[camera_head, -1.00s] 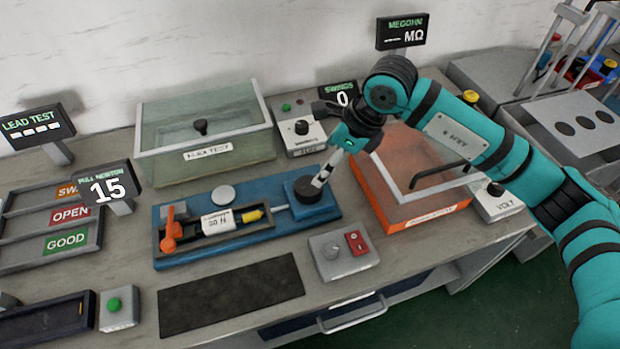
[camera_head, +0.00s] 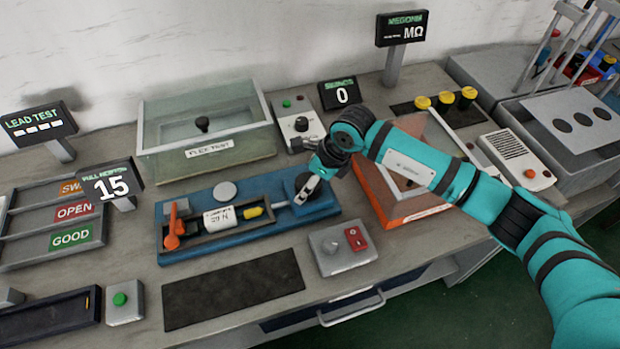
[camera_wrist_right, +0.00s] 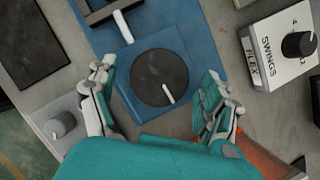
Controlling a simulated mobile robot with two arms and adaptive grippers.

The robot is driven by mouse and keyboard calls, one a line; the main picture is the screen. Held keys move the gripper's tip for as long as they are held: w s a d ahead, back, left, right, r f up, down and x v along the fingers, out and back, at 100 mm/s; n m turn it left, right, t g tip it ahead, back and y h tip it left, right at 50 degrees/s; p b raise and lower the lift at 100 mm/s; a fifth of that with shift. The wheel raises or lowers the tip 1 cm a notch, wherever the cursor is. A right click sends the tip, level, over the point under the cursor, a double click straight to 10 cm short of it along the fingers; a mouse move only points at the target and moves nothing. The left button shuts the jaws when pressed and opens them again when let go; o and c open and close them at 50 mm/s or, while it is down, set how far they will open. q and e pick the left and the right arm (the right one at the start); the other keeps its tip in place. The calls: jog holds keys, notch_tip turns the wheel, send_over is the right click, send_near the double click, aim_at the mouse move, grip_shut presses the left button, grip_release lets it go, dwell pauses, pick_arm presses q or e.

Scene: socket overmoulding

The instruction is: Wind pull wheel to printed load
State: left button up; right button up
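The pull wheel (camera_wrist_right: 150,66) is a dark round disc with a white pointer mark, on the right end of the blue pull rig (camera_head: 185,250). My right gripper (camera_wrist_right: 160,92) is open over it in the wrist view, with one finger to each side, seemingly apart from the rim. In the head view my right gripper (camera_head: 308,190) is low at the wheel (camera_head: 322,202) and partly hides it. The pull display (camera_head: 111,186) reads 15. A white specimen (camera_head: 220,218) with a printed load in N lies in the rig; its digits are too small to read surely. My left gripper is not in view.
A flex test box (camera_head: 208,150) stands behind the rig, with the swings control (camera_head: 300,125) beside it. An orange tray (camera_head: 405,212) is close on the right. A grey switch box (camera_head: 343,250) stands in front, next to a dark mat (camera_head: 232,290).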

jog(key=c, duration=1.1)
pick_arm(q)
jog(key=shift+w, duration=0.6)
pick_arm(e)
jog(key=shift+o, duration=0.2)
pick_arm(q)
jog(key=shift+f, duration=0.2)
pick_arm(e)
jog(key=shift+m, duration=0.4)
jog(key=m+t+b, duration=0.1)
jog(key=m, duration=0.1)
jog(key=m+h+b, duration=0.1)
jog(key=m+b, duration=0.1)
jog(key=shift+s+a+f+m+t, duration=0.1)
jog(key=shift+a+f+m+t, duration=0.05)
jog(key=shift+m+t, duration=0.2)
jog(key=m+h+b, duration=0.1)
jog(key=m+b, duration=0.2)
jog(key=shift+t, duration=0.35)
pick_arm(q)
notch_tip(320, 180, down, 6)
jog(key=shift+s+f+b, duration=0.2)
jog(key=shift+b, duration=0.2)
pick_arm(e)
jog(key=shift+m+h, duration=0.3)
jog(key=shift+m, duration=0.45)
jog(key=shift+r, duration=0.2)
jog(key=o, duration=1.2)
